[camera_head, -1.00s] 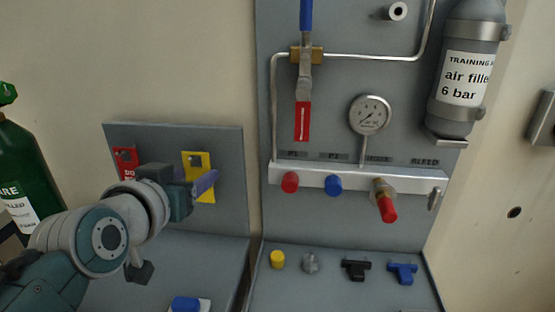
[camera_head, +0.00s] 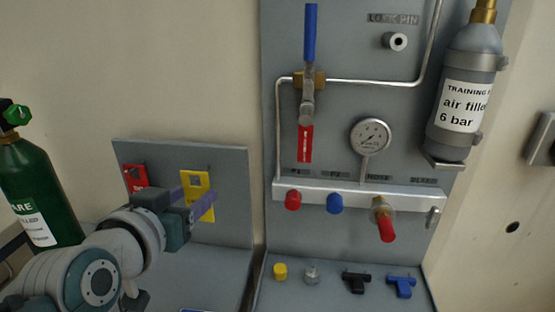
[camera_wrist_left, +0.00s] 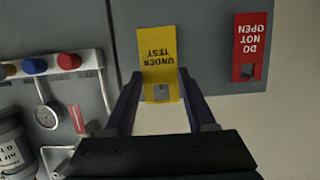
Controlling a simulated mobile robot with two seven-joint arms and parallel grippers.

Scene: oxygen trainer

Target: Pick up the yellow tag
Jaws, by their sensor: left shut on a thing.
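The yellow tag (camera_head: 196,181) is upright against the grey board on the left, beside a red tag. My left gripper (camera_head: 197,197) is at it, with one purple finger on each side of its lower part. In the left wrist view the yellow tag (camera_wrist_left: 159,50) reads "UNDER TEST" upside down and lies between the two fingers (camera_wrist_left: 160,80), which are shut on it. Its square hole shows near the fingers. I cannot tell whether the tag touches the board. My right gripper is in neither view.
The red tag (camera_head: 135,177) hangs close by on the same board (camera_head: 230,165). A green cylinder (camera_head: 38,185) stands at the left. To the right is a panel with a blue-handled valve (camera_head: 310,35), a gauge (camera_head: 370,137) and a manifold (camera_head: 410,195). Small caps and fittings lie below it.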

